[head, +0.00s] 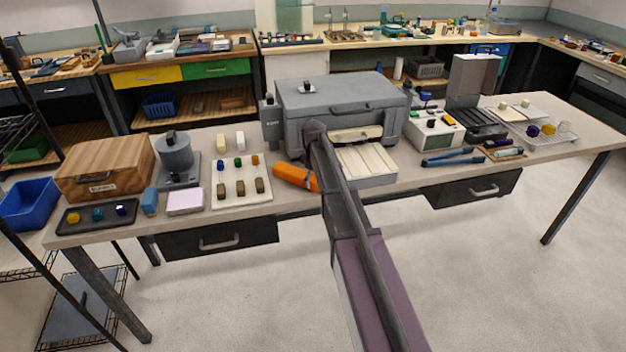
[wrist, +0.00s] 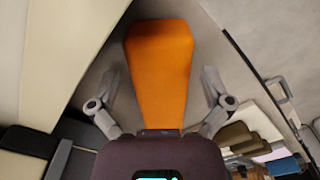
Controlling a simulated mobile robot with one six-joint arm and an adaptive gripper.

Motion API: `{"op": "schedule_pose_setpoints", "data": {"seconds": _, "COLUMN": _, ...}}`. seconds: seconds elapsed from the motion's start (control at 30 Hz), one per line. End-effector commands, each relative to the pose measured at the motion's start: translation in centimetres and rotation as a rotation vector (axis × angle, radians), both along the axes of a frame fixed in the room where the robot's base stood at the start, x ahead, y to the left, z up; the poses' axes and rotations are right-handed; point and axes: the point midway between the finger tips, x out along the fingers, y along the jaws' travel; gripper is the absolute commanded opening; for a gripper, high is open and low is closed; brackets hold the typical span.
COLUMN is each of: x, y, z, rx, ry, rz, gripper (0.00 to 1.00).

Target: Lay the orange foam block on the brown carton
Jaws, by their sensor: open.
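The orange foam block (head: 294,177) lies on the bench near its front edge, partly hidden by my arm in the head view. In the wrist view the block (wrist: 160,62) fills the space between the two grey fingers of my gripper (wrist: 161,78). The fingers are spread, with a gap on each side of the block. In the head view my arm hides the gripper. The brown carton (head: 108,165), with a wood-like grain and a label on its front, stands at the left end of the bench, apart from the block.
Between block and carton are a white board (head: 241,190) with small blocks, a pink pad (head: 185,201) and a grey cylinder device (head: 177,158). A large grey machine (head: 340,105) stands behind the block. A dark tray (head: 97,216) lies before the carton.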

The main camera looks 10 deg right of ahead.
Motion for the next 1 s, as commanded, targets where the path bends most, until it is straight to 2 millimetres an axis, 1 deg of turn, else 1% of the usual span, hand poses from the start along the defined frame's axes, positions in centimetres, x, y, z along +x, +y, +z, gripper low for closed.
{"op": "schedule_pose_setpoints", "data": {"seconds": 0.27, "x": 0.0, "y": 0.0, "z": 0.1, "rx": 0.0, "ry": 0.0, "rz": 0.0, "gripper": 1.0}}
{"op": "schedule_pose_setpoints", "data": {"seconds": 0.47, "x": 0.0, "y": 0.0, "z": 0.7, "rx": 0.0, "ry": 0.0, "rz": 0.0, "gripper": 1.0}}
{"op": "schedule_pose_setpoints", "data": {"seconds": 0.67, "x": 0.0, "y": 0.0, "z": 2.0, "rx": 0.0, "ry": 0.0, "rz": 0.0, "gripper": 1.0}}
{"op": "schedule_pose_setpoints", "data": {"seconds": 1.0, "x": 0.0, "y": 0.0, "z": 4.8, "rx": 0.0, "ry": 0.0, "rz": 0.0, "gripper": 1.0}}
